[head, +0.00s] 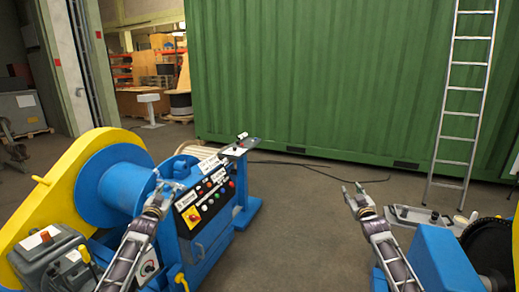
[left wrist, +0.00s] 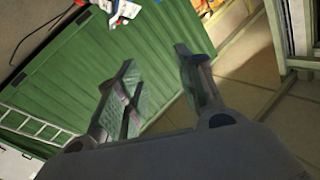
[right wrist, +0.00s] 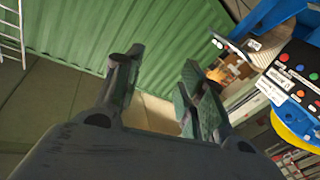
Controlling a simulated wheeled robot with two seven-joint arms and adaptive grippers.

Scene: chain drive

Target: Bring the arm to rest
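My left gripper (head: 168,187) is raised in front of the blue machine (head: 115,195) with its control panel, in the head view. In the left wrist view its two fingers (left wrist: 158,85) stand apart with nothing between them. My right gripper (head: 354,190) is raised over the open floor right of the machine. In the right wrist view its fingers (right wrist: 158,88) are also apart and empty. Both grippers appear clear of the things around them.
A yellow guard (head: 62,190) and control panel (head: 203,195) are close by my left arm. A blue housing (head: 440,260) with a dark wheel (head: 490,245) stands at right. A green container (head: 320,80) and a ladder (head: 465,100) are behind. The middle floor (head: 290,220) is free.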

